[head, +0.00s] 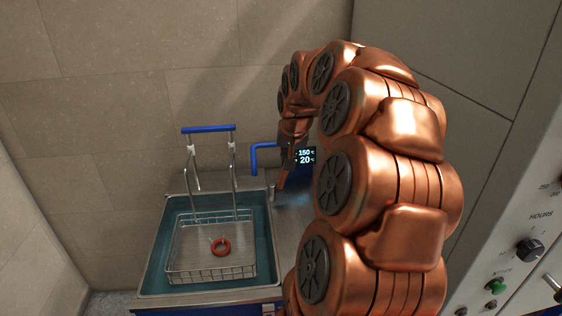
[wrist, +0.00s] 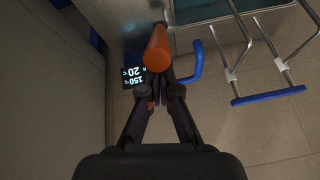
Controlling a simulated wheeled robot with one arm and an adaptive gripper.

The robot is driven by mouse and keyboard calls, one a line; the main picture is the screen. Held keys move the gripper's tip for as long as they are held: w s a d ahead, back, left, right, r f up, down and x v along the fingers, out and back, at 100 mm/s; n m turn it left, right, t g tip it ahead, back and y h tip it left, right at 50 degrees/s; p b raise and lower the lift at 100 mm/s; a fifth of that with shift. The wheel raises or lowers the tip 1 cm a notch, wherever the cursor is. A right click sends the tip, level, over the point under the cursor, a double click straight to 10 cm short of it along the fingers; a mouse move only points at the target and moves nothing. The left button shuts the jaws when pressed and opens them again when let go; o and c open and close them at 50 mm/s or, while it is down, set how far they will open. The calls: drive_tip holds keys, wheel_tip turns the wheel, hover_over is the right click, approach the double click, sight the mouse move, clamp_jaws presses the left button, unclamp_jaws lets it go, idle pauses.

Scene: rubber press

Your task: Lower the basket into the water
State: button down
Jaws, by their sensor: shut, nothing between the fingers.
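The wire basket (head: 210,272) is at the tank, with an orange-red ring (head: 220,247) in it. Two upright rods join it to a blue top bar (head: 208,128), also seen in the wrist view (wrist: 268,97). Teal shows around the basket inside the steel tank (head: 148,282); how deep the basket sits is unclear. My gripper (wrist: 157,72) is shut and empty, right of the basket and apart from its bar. A bent blue handle (head: 264,146) is close beside the gripper, also in the wrist view (wrist: 194,68).
A small display (head: 305,156) reading 150 and 20 is beside my gripper. A grey panel with a black knob (head: 529,250) and a green button (head: 499,285) stands at right. Tiled wall (head: 110,100) closes off the back. My arm hides much of the middle.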

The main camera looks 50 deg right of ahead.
drive_tip(key=s+a+f+t+b, duration=0.1)
drive_tip(key=s+a+f+b, duration=0.1)
drive_tip(key=f+b, duration=0.3)
drive_tip(key=s+a+f+h+b, duration=0.1)
drive_tip(key=s+a+f+b, duration=0.2)
drive_tip(key=f+b, duration=0.3)
drive_tip(key=s+a+f+t+h+b, duration=0.1)
drive_tip(key=s+a+f+b, duration=0.1)
drive_tip(key=f+b, duration=0.4)
drive_tip(key=shift+s+a+t+b, duration=0.3)
drive_tip(key=shift+s+b, duration=0.45)
drive_tip(key=shift+b, duration=0.25)
drive_tip(key=shift+s+a+f+b, duration=0.1)
drive_tip(key=shift+a+f+b, duration=0.1)
drive_tip(key=shift+f, duration=0.3)
drive_tip(key=shift+s+a+f+b, duration=0.1)
drive_tip(key=shift+a+f, duration=0.05)
drive_tip(key=shift+f, duration=0.35)
drive_tip(key=shift+w+d+r, duration=0.1)
drive_tip(key=shift+d+r, duration=0.05)
drive_tip(key=shift+r, duration=0.35)
wheel_tip(320, 180, up, 12)
drive_tip(key=shift+w+d+r+h, duration=0.2)
drive_tip(key=shift+w+d+h, duration=0.1)
drive_tip(key=shift+d, duration=0.1)
drive_tip(key=shift+s+a, duration=0.1)
